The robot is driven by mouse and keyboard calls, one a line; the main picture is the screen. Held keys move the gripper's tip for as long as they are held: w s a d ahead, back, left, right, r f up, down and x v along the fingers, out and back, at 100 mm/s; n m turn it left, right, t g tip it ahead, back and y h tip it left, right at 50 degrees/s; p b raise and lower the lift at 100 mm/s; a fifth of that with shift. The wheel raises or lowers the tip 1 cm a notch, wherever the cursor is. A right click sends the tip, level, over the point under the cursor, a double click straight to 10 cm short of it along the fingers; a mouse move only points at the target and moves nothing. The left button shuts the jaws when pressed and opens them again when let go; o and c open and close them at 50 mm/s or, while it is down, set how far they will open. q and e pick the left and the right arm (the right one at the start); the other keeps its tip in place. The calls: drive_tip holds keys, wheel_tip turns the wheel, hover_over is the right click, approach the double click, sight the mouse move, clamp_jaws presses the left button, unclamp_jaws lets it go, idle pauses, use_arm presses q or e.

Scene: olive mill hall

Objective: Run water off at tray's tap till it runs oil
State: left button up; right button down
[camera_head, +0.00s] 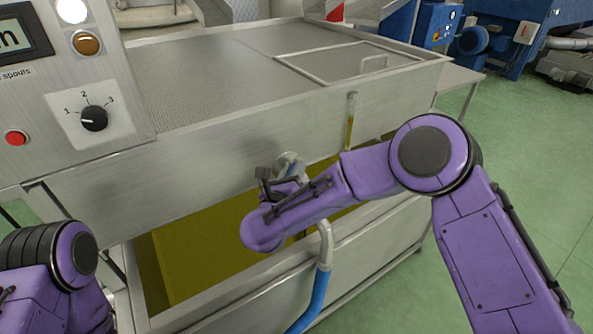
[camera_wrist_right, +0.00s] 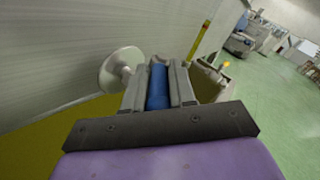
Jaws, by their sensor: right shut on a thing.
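The steel tray (camera_head: 200,130) stands in front of me in the head view. Its tap (camera_head: 290,160) comes out of the front wall, partly hidden by my right arm. In the right wrist view the tap's pale round flange (camera_wrist_right: 120,70) sits against the wall. My right gripper (camera_wrist_right: 158,75) is shut on the tap's blue handle (camera_wrist_right: 157,88). A sight glass (camera_head: 351,115) with yellow liquid is on the tray front, right of the tap.
Below the tray is an open steel tank (camera_head: 372,222) with yellow-green inside. A pale spout with a blue hose (camera_head: 314,295) hangs in front of its rim. A control panel (camera_head: 55,110) with knob and buttons stands at left. Green floor is clear at right; blue machinery (camera_head: 520,35) stands behind.

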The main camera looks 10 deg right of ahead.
drive_tip(key=c, duration=1.1)
unclamp_jaws()
drive_tip(key=shift+w+r, duration=0.1)
drive_tip(key=shift+o, duration=0.6)
drive_tip(key=shift+a, duration=0.1)
drive_tip(key=b+v, duration=0.1)
drive_tip(key=v, duration=0.9)
drive_tip(key=shift+s+b, duration=0.25)
drive_tip(key=shift+b, duration=0.15)
drive_tip(key=shift+c, duration=0.3)
